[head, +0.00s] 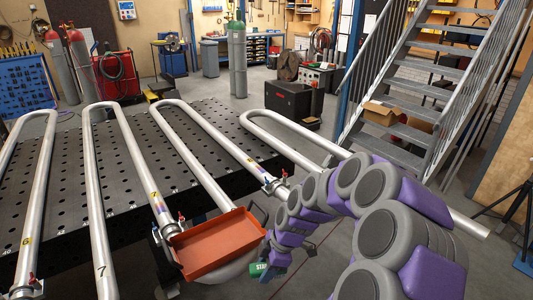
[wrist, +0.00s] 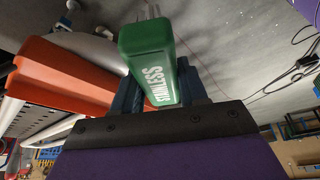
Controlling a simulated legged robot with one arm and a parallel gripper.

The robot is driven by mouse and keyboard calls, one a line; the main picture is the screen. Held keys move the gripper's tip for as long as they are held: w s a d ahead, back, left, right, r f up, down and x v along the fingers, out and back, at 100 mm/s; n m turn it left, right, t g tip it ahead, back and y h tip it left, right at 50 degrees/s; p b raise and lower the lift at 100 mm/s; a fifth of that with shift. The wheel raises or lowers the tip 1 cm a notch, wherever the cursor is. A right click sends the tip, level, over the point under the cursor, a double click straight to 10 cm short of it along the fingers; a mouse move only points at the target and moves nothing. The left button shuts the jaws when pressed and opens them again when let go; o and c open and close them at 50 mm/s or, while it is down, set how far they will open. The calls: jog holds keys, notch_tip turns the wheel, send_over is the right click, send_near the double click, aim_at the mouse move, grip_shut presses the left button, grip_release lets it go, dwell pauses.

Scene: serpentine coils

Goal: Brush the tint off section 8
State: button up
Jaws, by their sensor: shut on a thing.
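My gripper (head: 272,264) is shut on a green brush (head: 258,269), low in front of the coil and right of the orange tray. In the wrist view my gripper (wrist: 158,92) holds the green brush (wrist: 150,62), lettered STAINLESS, between dark blue fingers, with thin bristles at its far end. The silver serpentine coil (head: 133,150) lies across the black perforated table (head: 215,120). Purplish tint patches (head: 161,210) show on one run and near a valve (head: 257,169). The brush is apart from the pipes.
An orange tray (head: 218,246) stands at the front, just left of my gripper; it also fills the left of the wrist view (wrist: 65,75). Valves with red handles (head: 181,217) stick up along the pipe ends. Stairs (head: 425,95) stand behind at right.

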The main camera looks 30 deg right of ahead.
jog(key=w+a+m+t+h, duration=0.2)
jog(key=w+a+m+h, duration=0.2)
jog(key=w+a+m, duration=0.8)
jog(key=shift+w+a+r+m+t, duration=0.15)
jog(key=shift+r+m+t, duration=0.05)
jog(key=shift+m+t, duration=0.25)
